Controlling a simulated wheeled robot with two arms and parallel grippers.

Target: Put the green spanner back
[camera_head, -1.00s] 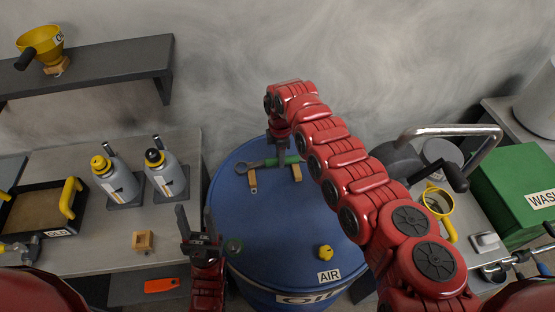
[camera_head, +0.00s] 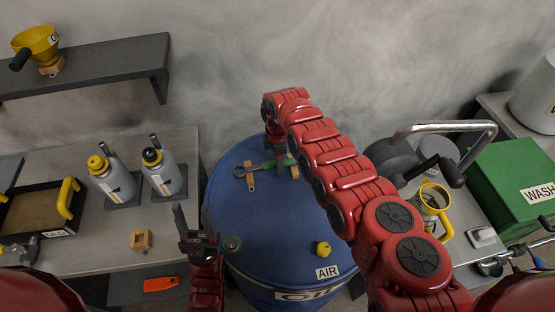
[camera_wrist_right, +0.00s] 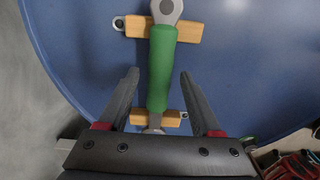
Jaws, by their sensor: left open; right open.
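The green spanner (camera_head: 268,165) lies across two small wooden blocks on top of the blue drum (camera_head: 275,215). In the right wrist view its green handle (camera_wrist_right: 162,68) runs up the middle, over the upper wooden block (camera_wrist_right: 188,32) and the lower wooden block (camera_wrist_right: 172,118). My right gripper (camera_wrist_right: 158,90) is open, with one finger on each side of the handle's lower part and clear space on both sides. In the head view my right gripper (camera_head: 275,145) is at the drum's far side, partly hidden by its arm. My left gripper (camera_head: 195,228) is open and empty at the drum's left edge.
Two grey bottles stand on the left bench (camera_head: 110,230). The lid's middle is clear.

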